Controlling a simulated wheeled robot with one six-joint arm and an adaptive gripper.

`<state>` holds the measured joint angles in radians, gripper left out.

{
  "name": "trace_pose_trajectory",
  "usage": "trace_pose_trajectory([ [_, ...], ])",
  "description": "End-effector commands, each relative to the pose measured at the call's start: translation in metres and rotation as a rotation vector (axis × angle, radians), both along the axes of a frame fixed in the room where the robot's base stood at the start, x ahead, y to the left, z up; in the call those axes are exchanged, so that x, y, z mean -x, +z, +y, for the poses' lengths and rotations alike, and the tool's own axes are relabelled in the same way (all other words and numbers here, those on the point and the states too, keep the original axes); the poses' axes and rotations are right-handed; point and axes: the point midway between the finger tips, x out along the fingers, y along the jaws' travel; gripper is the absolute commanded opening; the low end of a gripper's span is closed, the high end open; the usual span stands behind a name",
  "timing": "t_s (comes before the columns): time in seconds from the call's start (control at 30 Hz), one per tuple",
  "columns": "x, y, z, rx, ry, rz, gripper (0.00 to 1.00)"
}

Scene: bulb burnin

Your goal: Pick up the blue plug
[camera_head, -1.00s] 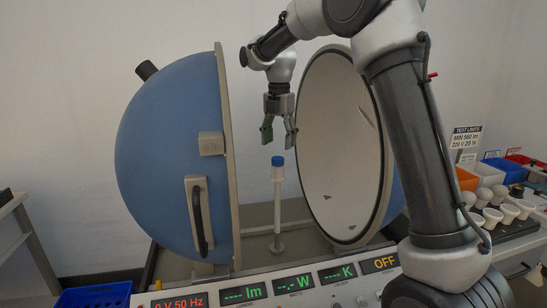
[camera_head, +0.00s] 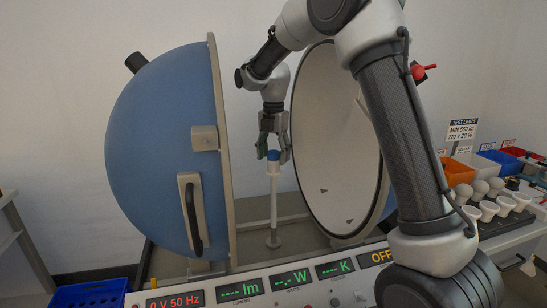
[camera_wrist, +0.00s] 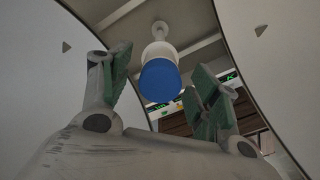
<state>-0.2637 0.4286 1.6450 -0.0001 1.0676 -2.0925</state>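The blue plug (camera_head: 273,155) sits on top of a thin white post between the two halves of the opened sphere. In the wrist view the blue plug (camera_wrist: 160,80) shows its round blue top between the fingers, with the white post behind it. My gripper (camera_head: 273,157) points down over the post, with one finger on each side of the plug. It is open, and the wrist view (camera_wrist: 160,85) shows a gap between each green finger pad and the plug.
The blue half-sphere (camera_head: 165,150) stands close on the left and the pale disc-shaped half (camera_head: 335,150) close on the right. The control panel (camera_head: 245,290) lies in front. Bins and bulbs (camera_head: 480,190) stand at the right.

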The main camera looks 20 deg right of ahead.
Motion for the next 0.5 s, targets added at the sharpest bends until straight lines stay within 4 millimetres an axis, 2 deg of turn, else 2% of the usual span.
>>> trace_pose_trajectory([
  [0.03, 0.0000, 0.0001, 0.0000, 0.000, 0.000, 0.000, 0.53],
  [0.2, 0.0000, 0.0003, 0.0000, 0.000, 0.000, 0.000, 0.26],
  [0.5, -0.0001, 0.0005, 0.0001, 0.000, 0.000, 0.000, 0.25],
])
